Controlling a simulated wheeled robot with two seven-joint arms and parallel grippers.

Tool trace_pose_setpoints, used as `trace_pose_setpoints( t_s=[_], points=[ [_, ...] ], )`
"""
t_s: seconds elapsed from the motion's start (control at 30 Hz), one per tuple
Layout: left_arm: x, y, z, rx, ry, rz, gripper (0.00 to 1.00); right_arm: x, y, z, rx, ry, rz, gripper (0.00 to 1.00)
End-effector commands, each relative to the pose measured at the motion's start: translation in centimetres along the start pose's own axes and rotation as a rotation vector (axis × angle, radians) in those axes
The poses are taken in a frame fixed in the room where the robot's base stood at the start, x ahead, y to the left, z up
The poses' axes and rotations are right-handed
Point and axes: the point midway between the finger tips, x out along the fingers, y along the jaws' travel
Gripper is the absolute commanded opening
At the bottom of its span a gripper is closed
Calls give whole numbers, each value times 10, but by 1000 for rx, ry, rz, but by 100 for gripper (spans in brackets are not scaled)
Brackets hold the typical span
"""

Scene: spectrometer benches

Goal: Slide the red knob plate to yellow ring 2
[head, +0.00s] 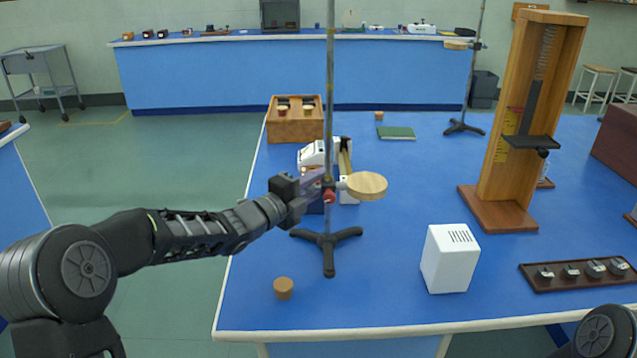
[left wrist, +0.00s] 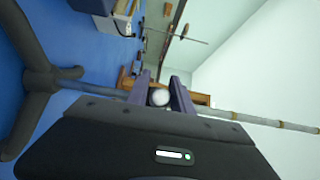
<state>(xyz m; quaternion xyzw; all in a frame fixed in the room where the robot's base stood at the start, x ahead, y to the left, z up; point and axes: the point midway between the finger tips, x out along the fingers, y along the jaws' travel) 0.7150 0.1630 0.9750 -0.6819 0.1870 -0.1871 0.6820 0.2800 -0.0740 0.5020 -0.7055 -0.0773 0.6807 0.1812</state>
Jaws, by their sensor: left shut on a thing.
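The red knob plate is a round wooden plate (head: 368,186) on a side clamp with a red knob (head: 329,196), on an upright metal rod (head: 330,100) with a black tripod foot (head: 329,250). My left gripper (head: 322,183) is shut on the clamp part, at the rod. In the left wrist view the fingers (left wrist: 160,95) close around a pale round part (left wrist: 159,97). The rod also shows there (left wrist: 260,121), with pale yellowish bands whose numbers I cannot read. The rings are not clear in the head view. My right gripper is out of view.
A white box (head: 451,258) stands right of the tripod, and a cork (head: 284,288) sits in front. A white device (head: 318,154) and a wooden box (head: 295,126) stand behind. A tall wooden frame (head: 491,110) and a tray of weights (head: 535,276) are to the right.

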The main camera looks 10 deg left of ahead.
Motion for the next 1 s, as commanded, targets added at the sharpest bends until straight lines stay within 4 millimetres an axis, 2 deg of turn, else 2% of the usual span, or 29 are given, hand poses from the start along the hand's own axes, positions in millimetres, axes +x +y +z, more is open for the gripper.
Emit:
trace_pose_setpoints(
  t_s=[0.47, 0.57, 0.9, 1.0],
  points=[
    [0, -3, 0, 0, -1, 1, 0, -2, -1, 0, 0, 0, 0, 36],
    [0, -17, 0, 1, 0, -1, 0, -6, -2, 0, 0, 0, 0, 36],
    [0, -112, 1, 3, -1, -4, 0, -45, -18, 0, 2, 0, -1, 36],
    [0, -124, 0, 1, -1, -2, 0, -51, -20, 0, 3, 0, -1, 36]
  ],
)
